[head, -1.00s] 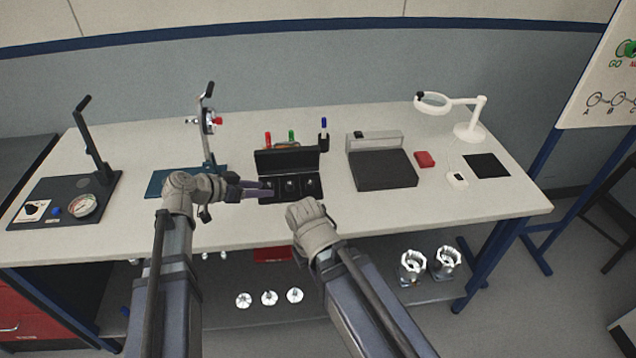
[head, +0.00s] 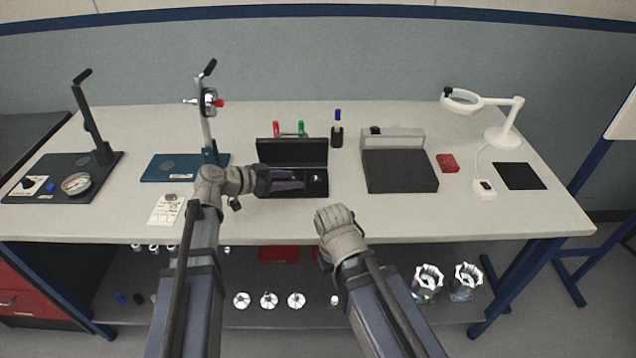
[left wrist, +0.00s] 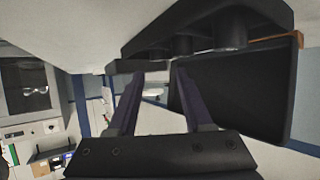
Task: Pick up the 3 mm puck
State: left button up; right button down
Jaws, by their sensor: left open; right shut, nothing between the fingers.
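The black case (head: 292,152) stands open on the bench, lid up at the back. A small puck (head: 316,178) shows in its right compartment; its size is not readable. The other compartments are covered by my left gripper (head: 298,182), whose open fingers lie over the case's left and middle part. In the left wrist view the open fingers (left wrist: 157,70) reach toward the black case (left wrist: 240,90), with nothing seen between them. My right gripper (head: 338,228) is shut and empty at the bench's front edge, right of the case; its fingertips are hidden.
A blue-based stand (head: 160,168) is left of the case, with a printed card (head: 166,209) in front. A dark-topped box (head: 400,172) is to the right. The bench front right is clear.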

aim_at(314, 179)
pick_arm(q)
jog(key=shift+b+x, duration=1.5)
jog(key=shift+x, duration=2.35)
jog(key=shift+s+d+r, duration=0.1)
jog(key=shift+s, duration=0.1)
grip_shut()
